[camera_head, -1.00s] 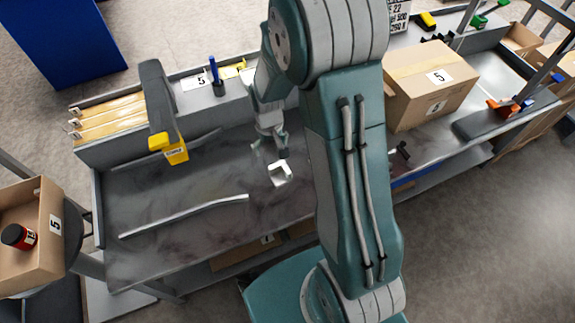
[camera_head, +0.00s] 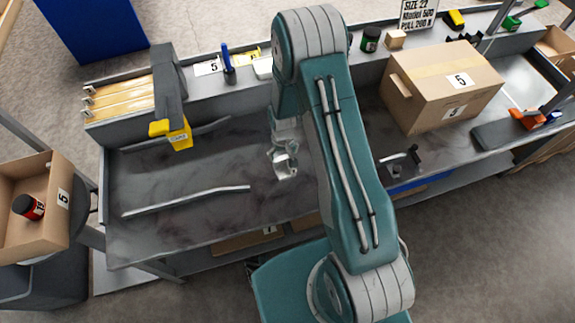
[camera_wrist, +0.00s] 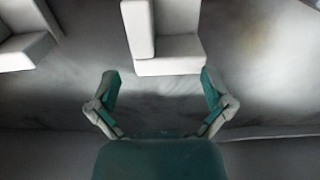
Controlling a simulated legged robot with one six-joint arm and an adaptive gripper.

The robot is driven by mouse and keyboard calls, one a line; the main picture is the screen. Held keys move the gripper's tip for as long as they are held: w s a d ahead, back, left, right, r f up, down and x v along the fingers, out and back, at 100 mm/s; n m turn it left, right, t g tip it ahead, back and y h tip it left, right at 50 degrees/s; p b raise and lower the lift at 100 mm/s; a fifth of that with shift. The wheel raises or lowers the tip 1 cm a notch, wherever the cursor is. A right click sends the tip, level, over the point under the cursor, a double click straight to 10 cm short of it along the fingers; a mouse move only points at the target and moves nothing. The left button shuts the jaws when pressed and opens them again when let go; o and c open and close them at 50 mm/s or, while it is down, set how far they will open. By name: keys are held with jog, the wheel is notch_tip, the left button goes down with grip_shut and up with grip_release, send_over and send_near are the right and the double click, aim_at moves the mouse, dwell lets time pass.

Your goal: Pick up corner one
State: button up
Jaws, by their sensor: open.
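A pale, L-shaped corner piece (camera_wrist: 180,50) lies on the grey bench at the top centre of the wrist view, just beyond my fingertips. A second pale corner piece (camera_wrist: 25,45) lies at the upper left, cut off by the frame edge. No label tells which one is corner one. My gripper (camera_wrist: 160,76) is open and empty, its two green-padded fingers spread on either side of the nearer piece's line. In the head view my gripper (camera_head: 282,158) is low over the bench, overlapping a pale corner piece (camera_head: 287,172); whether they touch is unclear.
A bent metal strip (camera_head: 185,202) lies on the bench (camera_head: 150,230) to the left. A yellow-and-grey tool (camera_head: 172,132) stands at the back left. A large cardboard box (camera_head: 425,90) and a dark bracket (camera_head: 402,160) are right of my arm. The bench left of my gripper is mostly clear.

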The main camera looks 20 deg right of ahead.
aim_at(281, 160)
jog(key=f, duration=0.1)
jog(key=a+f, duration=0.1)
jog(key=shift+s+f, duration=0.2)
jog(key=shift+f, duration=0.15)
jog(key=shift+w+a+f, duration=0.1)
jog(key=shift+a+f, duration=0.2)
jog(key=shift+d, duration=0.35)
jog(key=shift+c, duration=0.9)
jog(key=shift+d+r, duration=0.1)
jog(key=shift+d, duration=0.15)
jog(key=c, duration=0.3)
jog(key=shift+a, duration=0.45)
grip_shut()
jog(key=shift+d, duration=0.1)
jog(key=shift+d, duration=0.1)
jog(key=shift+o, duration=2.4)
grip_release()
